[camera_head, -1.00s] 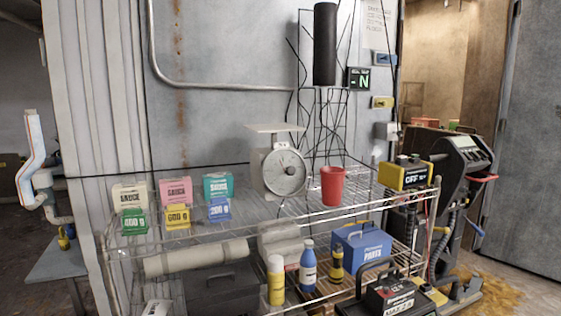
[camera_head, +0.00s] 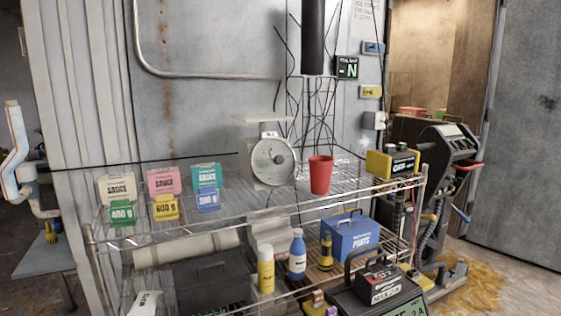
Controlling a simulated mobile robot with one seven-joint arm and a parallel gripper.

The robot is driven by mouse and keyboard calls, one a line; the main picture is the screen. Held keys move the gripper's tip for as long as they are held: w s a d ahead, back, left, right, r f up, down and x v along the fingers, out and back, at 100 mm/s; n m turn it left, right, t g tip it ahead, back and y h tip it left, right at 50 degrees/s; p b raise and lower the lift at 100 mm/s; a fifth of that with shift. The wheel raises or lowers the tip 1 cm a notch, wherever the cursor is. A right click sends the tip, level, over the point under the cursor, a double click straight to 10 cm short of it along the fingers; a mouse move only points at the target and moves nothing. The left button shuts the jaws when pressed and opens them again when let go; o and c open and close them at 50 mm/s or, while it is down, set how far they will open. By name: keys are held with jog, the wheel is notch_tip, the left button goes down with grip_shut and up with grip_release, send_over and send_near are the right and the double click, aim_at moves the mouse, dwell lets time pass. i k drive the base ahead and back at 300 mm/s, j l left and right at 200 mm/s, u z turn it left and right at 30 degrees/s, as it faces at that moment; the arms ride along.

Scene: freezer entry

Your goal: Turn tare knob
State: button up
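A dial scale (camera_head: 268,160) with a round pale face and a flat top pan (camera_head: 262,119) stands on the upper wire shelf, left of a red cup. A small pale part (camera_head: 269,134) sits just above the dial; it is too small to tell whether it is the tare knob. No other knob can be made out on the scale. The dial's needle is too small to read. My gripper is not in view.
A red cup (camera_head: 320,174) stands close right of the scale. Several sauce boxes with weight tags stand to its left on the wire shelf (camera_head: 240,212). A yellow-black device (camera_head: 392,163) is at the right end. Bottles and a blue parts box (camera_head: 350,237) are below.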

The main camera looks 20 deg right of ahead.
aim_at(279, 159)
jog(key=i+l+z, duration=0.2)
jog(key=z, duration=0.2)
jog(key=i+l+z, duration=0.1)
jog(key=i+z, duration=0.4)
jog(key=z, duration=0.25)
jog(key=i+l, duration=0.05)
